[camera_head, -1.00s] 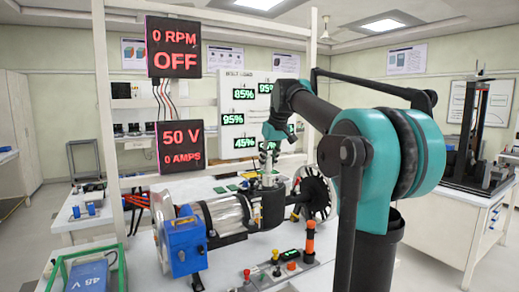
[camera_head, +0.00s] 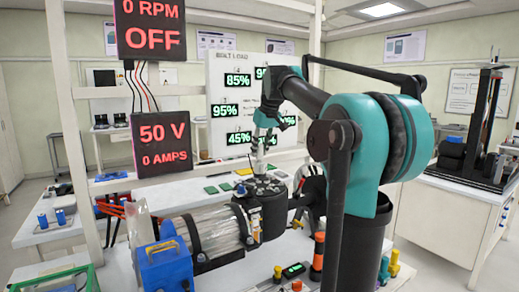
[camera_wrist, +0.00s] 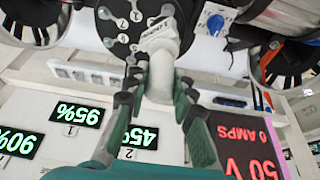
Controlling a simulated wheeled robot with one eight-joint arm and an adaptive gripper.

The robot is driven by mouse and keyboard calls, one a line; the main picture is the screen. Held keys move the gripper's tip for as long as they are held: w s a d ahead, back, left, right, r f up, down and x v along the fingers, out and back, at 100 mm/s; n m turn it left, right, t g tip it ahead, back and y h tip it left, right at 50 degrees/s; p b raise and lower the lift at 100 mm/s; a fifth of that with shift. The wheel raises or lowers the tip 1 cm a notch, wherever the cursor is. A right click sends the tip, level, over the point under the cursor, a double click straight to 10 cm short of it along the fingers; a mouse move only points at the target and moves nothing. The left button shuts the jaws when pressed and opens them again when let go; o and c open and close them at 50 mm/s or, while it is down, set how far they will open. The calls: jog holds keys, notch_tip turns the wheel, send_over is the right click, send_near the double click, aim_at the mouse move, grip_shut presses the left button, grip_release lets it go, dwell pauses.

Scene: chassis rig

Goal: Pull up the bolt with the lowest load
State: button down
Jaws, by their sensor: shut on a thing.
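The bolt load board (camera_head: 238,140) stands behind the rig; it shows 85%, 95%, 45% and other readings partly hidden by my arm. In the wrist view, the 45% display (camera_wrist: 139,137) is marked 2 and a 95% display (camera_wrist: 76,112) is marked 1. My gripper (camera_head: 262,143) is above the dark round flange (camera_head: 262,187) on the rig. In the wrist view, my gripper (camera_wrist: 160,85) is shut on a pale bolt (camera_wrist: 160,55) between its green fingers. The flange (camera_wrist: 122,22) has numbered positions and bolt heads. Whether the bolt is clear of the flange is unclear.
The blue unit (camera_head: 165,264) and clear cylinder (camera_head: 208,235) lie left of the flange. A black wheel (camera_head: 312,190) is to its right. The OFF (camera_head: 152,30) and 50 V (camera_head: 161,140) screens hang at left. Knobs and a tall orange-black post (camera_head: 318,250) stand in front.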

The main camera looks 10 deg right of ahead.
aim_at(261, 163)
jog(key=shift+s+f, duration=0.1)
jog(key=shift+f, duration=2.45)
jog(key=shift+f, duration=0.95)
dwell(0.5)
jog(key=shift+r, duration=3.55)
